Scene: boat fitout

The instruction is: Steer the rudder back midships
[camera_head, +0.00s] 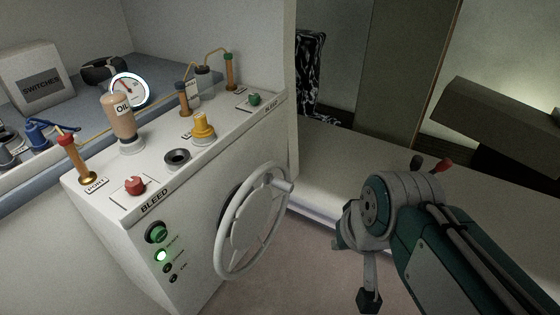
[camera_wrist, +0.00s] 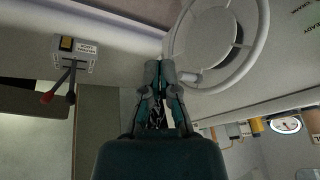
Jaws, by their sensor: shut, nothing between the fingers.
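The white steering wheel (camera_head: 224,240) stands on the front of the white console, with a short grey handle peg (camera_head: 284,186) at its upper right rim. In the wrist view the wheel (camera_wrist: 262,42) is at the upper right, its peg (camera_wrist: 190,77) close to the fingers. My gripper (camera_wrist: 160,64) is shut and empty beside the rim; contact cannot be told.
The console top carries an oil bottle (camera_head: 118,115), a yellow fitting (camera_head: 203,126), a red knob (camera_head: 134,185) and pipes. A green lamp (camera_head: 161,256) glows on its front. A box with red and black levers (camera_wrist: 76,54) is at the wrist view's left.

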